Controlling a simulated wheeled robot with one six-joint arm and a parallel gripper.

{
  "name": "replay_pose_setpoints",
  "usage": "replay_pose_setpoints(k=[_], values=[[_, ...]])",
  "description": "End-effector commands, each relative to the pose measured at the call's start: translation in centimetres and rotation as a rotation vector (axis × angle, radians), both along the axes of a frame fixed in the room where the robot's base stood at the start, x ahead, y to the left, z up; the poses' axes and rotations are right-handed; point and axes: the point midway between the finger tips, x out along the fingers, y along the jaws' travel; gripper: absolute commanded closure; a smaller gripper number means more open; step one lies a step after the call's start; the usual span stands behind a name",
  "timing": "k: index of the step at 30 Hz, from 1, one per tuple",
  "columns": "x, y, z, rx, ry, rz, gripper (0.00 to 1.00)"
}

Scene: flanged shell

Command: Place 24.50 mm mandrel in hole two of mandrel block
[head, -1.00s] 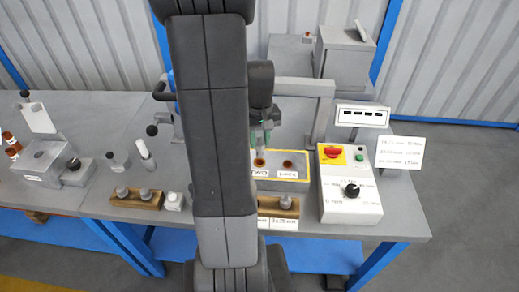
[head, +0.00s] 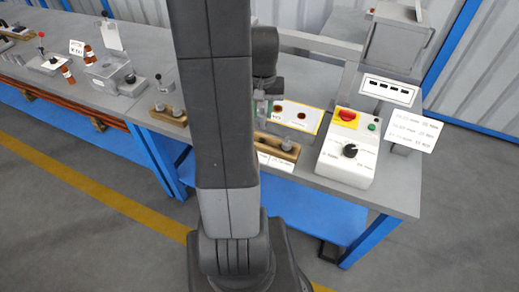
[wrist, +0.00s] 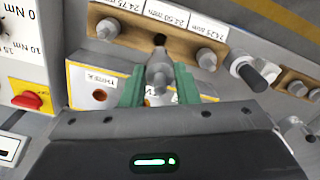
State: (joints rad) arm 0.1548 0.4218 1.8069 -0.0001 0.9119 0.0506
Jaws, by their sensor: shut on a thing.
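My gripper (wrist: 160,92) has green fingers, shut on a grey metal mandrel (wrist: 158,76) in the wrist view. The wooden mandrel block (wrist: 181,45) lies just beyond it, with labels 24.75, 24.50 and 24.25 mm along its far edge. Its middle hole (wrist: 160,39) shows dark and open, close beyond the mandrel's tip. Mandrels stand in the two outer holes. Whether the held mandrel touches the block I cannot tell. In the head view my gripper (head: 262,108) is beside the block (head: 271,142), partly hidden by my arm.
A yellow-edged plate (head: 310,112) with two holes lies behind the block. A control box (head: 348,150) with a red switch stands right of it. Another small block (wrist: 297,82) and a black-handled tool (wrist: 250,71) stand to the right in the wrist view.

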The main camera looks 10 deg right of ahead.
Motion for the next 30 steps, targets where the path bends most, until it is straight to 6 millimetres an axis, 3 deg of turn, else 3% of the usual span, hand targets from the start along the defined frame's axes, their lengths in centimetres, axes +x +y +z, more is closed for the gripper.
replay_pose_setpoints(k=[6, 18, 30], values=[[-0.1, 0.0, -4.1, 0.001, 0.006, -0.001, 1.00], [-0.1, 0.0, -8.4, 0.001, 0.004, 0.000, 1.00], [0.0, 0.0, -9.2, 0.000, 0.000, 0.000, 1.00]])
